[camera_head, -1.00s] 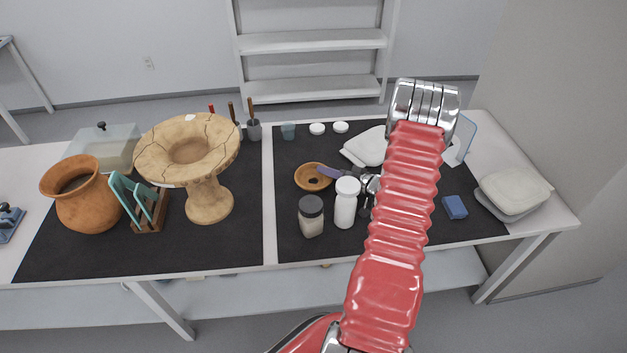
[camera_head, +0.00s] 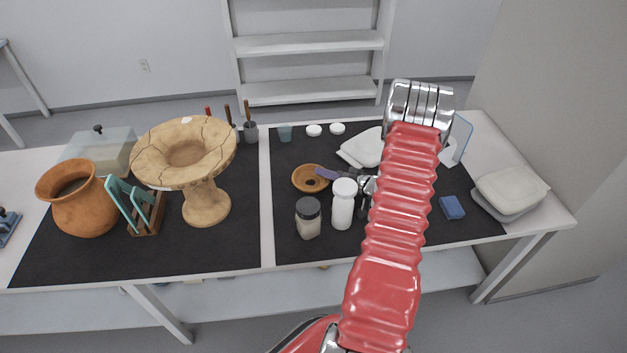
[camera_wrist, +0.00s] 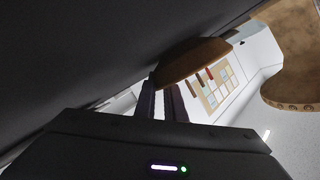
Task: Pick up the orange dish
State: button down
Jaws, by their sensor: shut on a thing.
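The orange dish (camera_head: 301,177) is small and round with a darker centre. In the head view it is on or just above the right black mat, behind the two jars; I cannot tell whether it touches the mat. My gripper (camera_head: 326,174) reaches it from the right, its purple fingers over the dish's right rim. In the wrist view the dish (camera_wrist: 188,60) shows as a brown curved shape at the tips of my gripper (camera_wrist: 168,88), which is shut on its rim. My red arm hides part of the mat to the right.
A white bottle (camera_head: 343,206) and a dark-lidded jar (camera_head: 308,220) stand close in front of the dish. White pieces (camera_head: 362,148) lie behind on the right. A large cracked stand (camera_head: 204,200) is to the left. A blue block (camera_head: 452,207) lies at right.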

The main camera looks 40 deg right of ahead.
notch_tip(320, 180, up, 18)
dwell(0.8)
dwell(0.4)
